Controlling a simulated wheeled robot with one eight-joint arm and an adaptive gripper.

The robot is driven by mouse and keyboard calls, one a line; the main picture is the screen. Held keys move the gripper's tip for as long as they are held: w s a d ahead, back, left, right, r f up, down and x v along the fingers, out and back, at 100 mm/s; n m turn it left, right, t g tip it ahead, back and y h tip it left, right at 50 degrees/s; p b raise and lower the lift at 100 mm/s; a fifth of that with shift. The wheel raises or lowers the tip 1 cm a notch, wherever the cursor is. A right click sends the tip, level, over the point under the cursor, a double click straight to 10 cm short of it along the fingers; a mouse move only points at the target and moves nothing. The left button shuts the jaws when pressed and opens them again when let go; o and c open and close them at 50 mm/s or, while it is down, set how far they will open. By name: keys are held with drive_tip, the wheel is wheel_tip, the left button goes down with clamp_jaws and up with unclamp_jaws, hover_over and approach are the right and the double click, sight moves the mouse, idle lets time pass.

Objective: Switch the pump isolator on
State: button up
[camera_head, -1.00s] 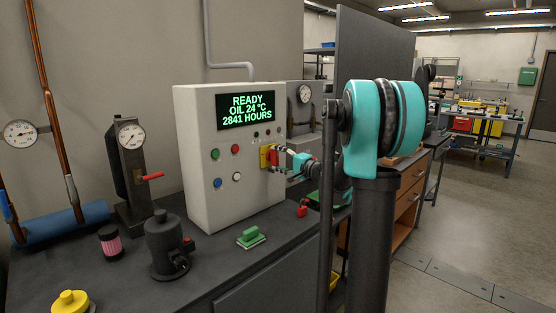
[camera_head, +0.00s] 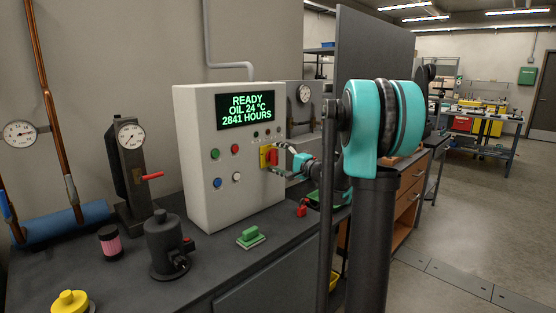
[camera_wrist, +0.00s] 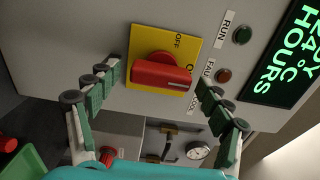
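The pump isolator is a red rotary handle (camera_wrist: 160,75) on a yellow plate (camera_wrist: 188,32), low on the right of the grey control box front. It also shows in the head view (camera_head: 272,157), where its bar looks roughly upright. In the wrist view the bar lies across the plate, and the word OFF is readable beside it; another marking is partly covered by the bar. My gripper (camera_wrist: 157,77) is open, with one green-padded finger on each side of the handle and gaps between. It also shows in the head view (camera_head: 278,158).
The control box (camera_head: 205,125) has a lit READY display (camera_head: 246,110) and several buttons and lamps. On the bench are a black pump-like body (camera_head: 165,245), a green block (camera_head: 250,237) and a red padlock-like item (camera_head: 302,211). A gauge box (camera_head: 302,110) stands behind, close to my wrist.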

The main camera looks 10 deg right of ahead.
drive_tip(key=shift+s, duration=0.1)
drive_tip(key=v, duration=1.2)
idle(2.0)
